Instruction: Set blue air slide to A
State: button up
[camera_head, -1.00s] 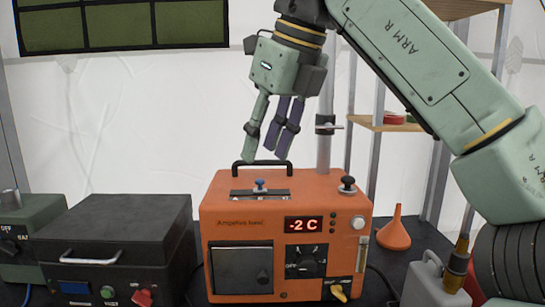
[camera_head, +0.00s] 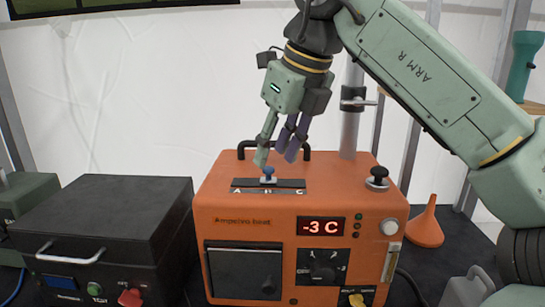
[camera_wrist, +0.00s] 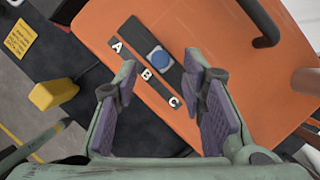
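The orange heater box (camera_head: 230,212) stands on the dark table, its display reading -3 C. On its top is a black slide plate lettered A, B, C (camera_head: 290,184). The blue slide knob (camera_head: 268,174) sits at the middle, by B; in the wrist view the blue knob (camera_wrist: 160,57) is also beside B, with A toward the upper left. My gripper (camera_head: 273,160) is just above and behind the knob. In the wrist view my gripper (camera_wrist: 158,85) has its fingers spread, with nothing between them. Whether a finger touches the knob is unclear.
A black carry handle (camera_head: 275,145) rises behind the slide. A black knob (camera_head: 378,174) stands at the box's right top. A dark case (camera_head: 110,225) is to the left, an orange funnel (camera_head: 426,228) to the right. A yellow block (camera_wrist: 55,93) shows in the wrist view.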

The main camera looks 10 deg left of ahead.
aim_at(269, 174)
jog(key=shift+x, duration=1.3)
jog(key=shift+c, duration=0.5)
grip_shut()
